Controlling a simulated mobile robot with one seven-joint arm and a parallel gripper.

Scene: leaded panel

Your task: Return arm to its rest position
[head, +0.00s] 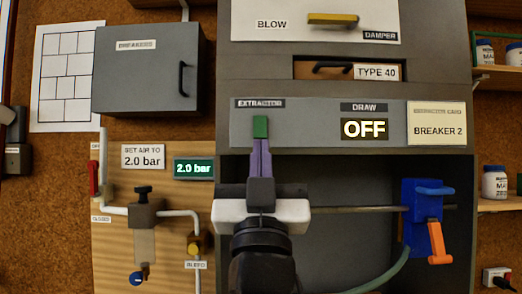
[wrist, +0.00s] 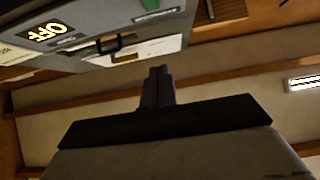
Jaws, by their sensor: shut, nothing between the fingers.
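My gripper (head: 260,160) is in front of the grey extractor panel in the head view. Its two purple fingers point up and are together, with nothing between them. A green switch (head: 260,127) under the EXTRACTOR label shows right at the fingertips; I cannot tell whether they touch it. In the wrist view the closed fingers (wrist: 158,85) stand clear against the background, and the green part (wrist: 150,4) is apart from them at the top. The DRAW display (head: 365,129) reads OFF. My wrist and arm hide part of the dark opening below the panel.
A breakers box (head: 150,70) hangs at left. Below it are air pipes, a valve and a display (head: 194,168) reading 2.0 bar. At right a blue holder with an orange lever (head: 438,243) sits on a rail, with a hose beneath. Shelves with jars (head: 495,182) stand far right.

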